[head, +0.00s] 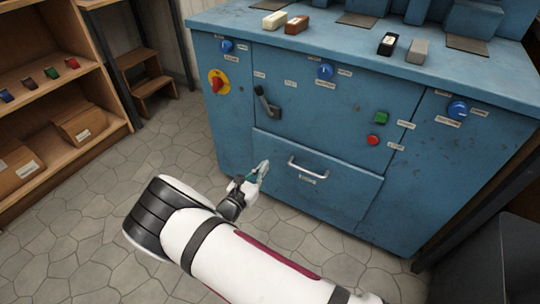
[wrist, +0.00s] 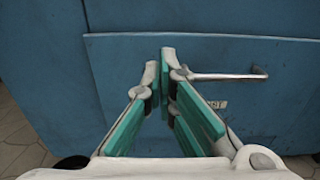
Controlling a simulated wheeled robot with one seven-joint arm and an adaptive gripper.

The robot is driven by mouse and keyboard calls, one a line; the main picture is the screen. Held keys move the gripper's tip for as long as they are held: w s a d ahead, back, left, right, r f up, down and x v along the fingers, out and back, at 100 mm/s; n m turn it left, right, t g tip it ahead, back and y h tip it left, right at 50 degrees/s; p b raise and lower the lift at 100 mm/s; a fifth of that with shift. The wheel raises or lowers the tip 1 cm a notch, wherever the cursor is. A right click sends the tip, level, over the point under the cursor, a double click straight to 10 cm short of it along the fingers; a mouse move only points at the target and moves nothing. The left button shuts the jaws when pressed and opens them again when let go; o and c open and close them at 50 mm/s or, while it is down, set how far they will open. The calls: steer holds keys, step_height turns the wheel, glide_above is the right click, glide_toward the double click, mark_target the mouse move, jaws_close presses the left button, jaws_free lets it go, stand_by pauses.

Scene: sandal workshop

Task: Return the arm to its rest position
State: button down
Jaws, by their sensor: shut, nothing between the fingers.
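My gripper (head: 262,170) is shut and empty, in front of the blue cabinet (head: 235,130). It is close to the left part of the cabinet's lower drawer (head: 335,195), left of the metal drawer handle (head: 308,170). In the wrist view the fingertips (wrist: 160,62) come together in front of the drawer front. The handle (wrist: 228,77) shows just right of the fingertips there. Whether the fingers touch the drawer front, I cannot tell. My arm reaches in from the bottom of the head view.
The cabinet front carries a red rotary switch (head: 217,82), a black lever (head: 266,103), blue knobs, a green button (head: 381,118) and a red button (head: 373,140). Wooden shelves (head: 60,110) stand at left. A step stool (head: 146,82) stands behind. The stone floor (head: 70,235) at left is clear.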

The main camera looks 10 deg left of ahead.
steer(key=d+r+m+g+h, duration=0.65)
steer(key=d+r+m, duration=0.35)
steer(key=d+r, duration=0.4)
steer(key=s+d+r+m+g+y, duration=0.2)
steer(key=s+d+r+m+g, duration=0.75)
steer(key=d+r, duration=0.5)
steer(key=s+d+r+m+g+y, duration=0.1)
steer(key=s+d+r+m+y, duration=0.25)
steer(key=s, duration=0.45)
steer(key=s+d+r+m+g+y, duration=0.1)
steer(key=s+d+r+m+y, duration=0.2)
steer(key=s, duration=0.5)
steer(key=s+a+r+m+t+y, duration=0.1)
steer(key=s+a+m+y, duration=0.15)
steer(key=s, duration=0.55)
steer(key=s+a+m+y, duration=0.15)
steer(key=s+m, duration=0.25)
steer(key=s, duration=0.5)
step_height(320, 180, up, 32)
steer(key=t+p, duration=0.4)
steer(key=p, duration=2.6)
steer(key=shift+w+d, duration=0.15)
steer(key=shift+d, duration=0.3)
